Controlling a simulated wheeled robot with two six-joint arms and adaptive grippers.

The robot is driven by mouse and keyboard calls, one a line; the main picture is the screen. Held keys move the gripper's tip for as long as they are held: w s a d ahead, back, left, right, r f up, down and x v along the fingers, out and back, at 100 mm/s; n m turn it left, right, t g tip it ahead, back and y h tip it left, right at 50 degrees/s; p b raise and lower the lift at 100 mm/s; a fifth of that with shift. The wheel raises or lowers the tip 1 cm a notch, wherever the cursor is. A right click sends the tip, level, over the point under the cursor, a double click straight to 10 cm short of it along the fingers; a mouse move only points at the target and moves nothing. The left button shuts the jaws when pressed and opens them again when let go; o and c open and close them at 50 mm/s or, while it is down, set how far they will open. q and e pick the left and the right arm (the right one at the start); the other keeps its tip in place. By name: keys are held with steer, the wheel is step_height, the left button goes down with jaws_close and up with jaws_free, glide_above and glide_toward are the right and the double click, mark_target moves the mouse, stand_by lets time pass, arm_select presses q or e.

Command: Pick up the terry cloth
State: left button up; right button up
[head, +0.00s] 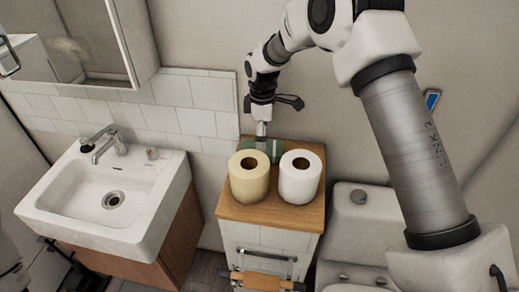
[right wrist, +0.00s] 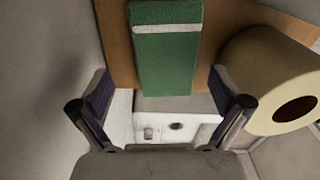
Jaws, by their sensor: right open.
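The terry cloth is green with a white stripe near one end, and it looks folded into a narrow block. In the right wrist view the terry cloth (right wrist: 166,62) lies on the wooden cabinet top, between and beyond the spread fingers of my right gripper (right wrist: 160,82). My right gripper (head: 268,106) is open and empty above the back of the cabinet, apart from the cloth. Dark jointed parts at the lower left may be my left gripper (head: 62,256); its jaws are unclear.
A cream roll (head: 249,186) and a white roll (head: 299,187) stand close in front of the cloth on the cabinet top (head: 272,216). The wall is close behind. A sink (head: 75,205) is left and a toilet (head: 360,222) right.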

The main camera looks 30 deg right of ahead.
steer(key=f, duration=0.1)
steer(key=f+p, duration=0.1)
steer(key=f, duration=0.1)
steer(key=shift+s+a+f+p, duration=0.25)
steer(key=shift+s+f+p, duration=0.1)
steer(key=shift+w+d+f, duration=0.1)
steer(key=shift+w+f, duration=0.1)
steer(key=shift+f, duration=0.25)
steer(key=shift+s+r, duration=0.1)
steer(key=shift+s, duration=0.05)
steer(key=c, duration=1.1)
steer(key=shift+r+b, duration=0.3)
steer(key=shift+r, duration=0.15)
step_height(320, 180, up, 9)
steer(key=shift+f+b, duration=0.2)
steer(key=shift+b, duration=0.85)
steer(key=shift+r, duration=0.25)
